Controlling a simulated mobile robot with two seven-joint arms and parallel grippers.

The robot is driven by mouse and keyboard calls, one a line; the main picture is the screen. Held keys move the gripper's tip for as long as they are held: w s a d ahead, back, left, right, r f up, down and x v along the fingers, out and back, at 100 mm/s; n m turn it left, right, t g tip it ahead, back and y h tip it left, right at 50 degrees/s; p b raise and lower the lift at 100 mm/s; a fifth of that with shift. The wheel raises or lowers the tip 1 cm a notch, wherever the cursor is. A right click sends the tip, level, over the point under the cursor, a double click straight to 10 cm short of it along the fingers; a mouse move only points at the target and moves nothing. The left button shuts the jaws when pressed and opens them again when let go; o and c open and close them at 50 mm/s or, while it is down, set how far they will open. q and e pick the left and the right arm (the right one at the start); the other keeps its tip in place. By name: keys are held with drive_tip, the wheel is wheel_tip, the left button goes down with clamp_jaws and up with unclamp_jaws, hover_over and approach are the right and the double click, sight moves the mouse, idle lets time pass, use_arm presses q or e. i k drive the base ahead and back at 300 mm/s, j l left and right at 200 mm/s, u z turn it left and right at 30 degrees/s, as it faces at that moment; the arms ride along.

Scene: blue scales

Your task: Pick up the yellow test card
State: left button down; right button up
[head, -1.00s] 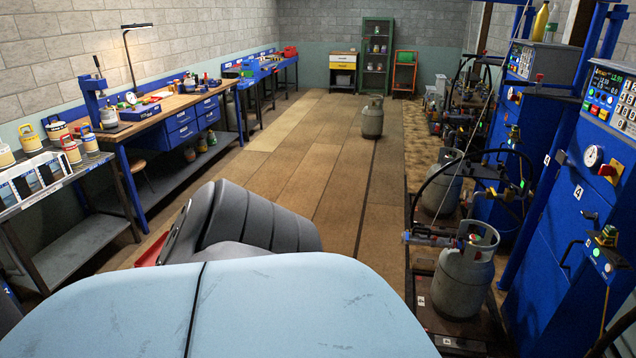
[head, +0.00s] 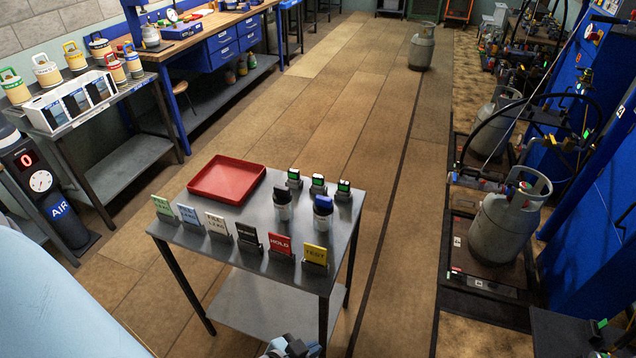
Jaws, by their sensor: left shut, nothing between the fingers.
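The yellow test card (head: 316,254) stands upright in a dark holder at the front right corner of the small grey metal table (head: 262,214). It is at the right end of a row of cards, beside the red HOLD card (head: 280,244). My left gripper (head: 290,346) shows only in part at the bottom edge of the head view. It is shut and empty, in front of the table and apart from the card. My right gripper is not in view.
Gas cylinders (head: 509,222) stand at the right. The wooden floor (head: 383,150) between is clear.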

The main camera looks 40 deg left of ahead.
sight(315, 254)
drive_tip(key=j+u, duration=0.1)
drive_tip(key=u, duration=0.9)
